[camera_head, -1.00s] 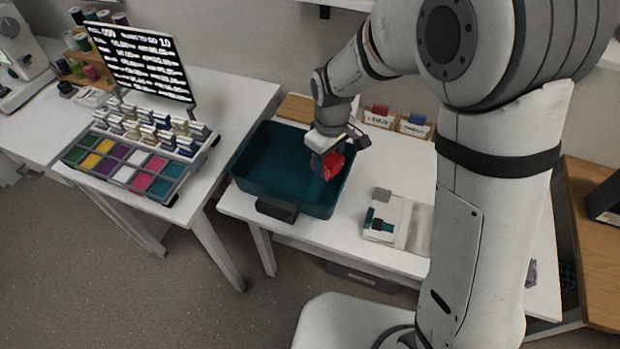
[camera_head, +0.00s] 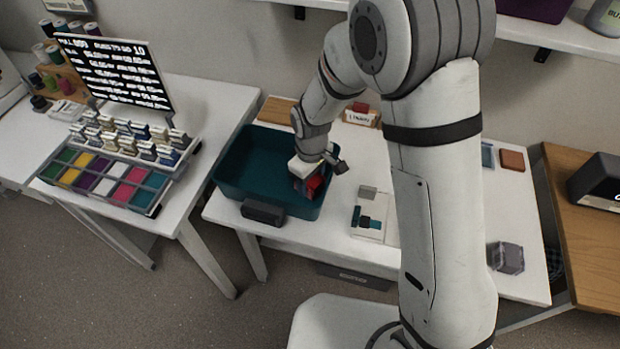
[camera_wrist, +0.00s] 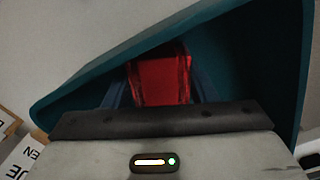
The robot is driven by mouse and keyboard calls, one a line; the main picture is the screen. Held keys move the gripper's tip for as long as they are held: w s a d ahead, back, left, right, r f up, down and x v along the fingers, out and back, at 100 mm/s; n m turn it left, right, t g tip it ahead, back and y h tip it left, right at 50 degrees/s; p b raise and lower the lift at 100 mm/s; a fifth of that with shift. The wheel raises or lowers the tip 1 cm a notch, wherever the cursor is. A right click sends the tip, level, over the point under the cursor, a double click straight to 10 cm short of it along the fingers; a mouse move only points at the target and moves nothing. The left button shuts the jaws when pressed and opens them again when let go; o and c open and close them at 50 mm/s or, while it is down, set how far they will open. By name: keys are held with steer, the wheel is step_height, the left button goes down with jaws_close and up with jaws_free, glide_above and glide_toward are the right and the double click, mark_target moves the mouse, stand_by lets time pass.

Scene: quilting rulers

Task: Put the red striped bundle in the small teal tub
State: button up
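The teal tub (camera_head: 250,158) stands on the left part of the white middle table, its inside bare where visible. My gripper (camera_head: 310,188) is over the tub's right side, low and pointing down, with its tips around rim level or just inside. It holds the red striped bundle (camera_head: 315,185), which is partly hidden by the gripper. In the wrist view the bundle (camera_wrist: 163,80) shows red with darker edges between the two bluish fingers, with the tub wall (camera_wrist: 250,60) behind and around it. Whether the bundle touches the tub floor cannot be told.
A black handle block (camera_head: 262,212) is on the tub's front. A card with small teal and dark pieces (camera_head: 368,222) lies right of the tub. A labelled wooden box (camera_head: 360,116) stands behind. A colour tray (camera_head: 110,180) and a sign (camera_head: 115,70) are on the left table.

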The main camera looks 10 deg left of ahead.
steer(key=o, duration=0.4)
step_height(320, 180, up, 12)
steer(key=p, duration=0.1)
steer(key=shift+r, duration=0.2)
steer(key=s+d+r+m+t, duration=0.1)
steer(key=d+r+m, duration=0.15)
steer(key=d, duration=0.35)
steer(key=s+d+r+m, duration=0.2)
steer(key=d+r, duration=0.2)
steer(key=d, duration=0.3)
steer(key=s+d+r+m+t, duration=0.1)
steer(key=s+d+r+m, duration=0.2)
steer(key=s+d+m, duration=0.4)
steer(key=s+d, duration=0.3)
steer(key=d, duration=0.2)
steer(key=shift+s+d+r+m, duration=0.15)
steer(key=shift+d+m, duration=0.05)
steer(key=shift+m, duration=0.15)
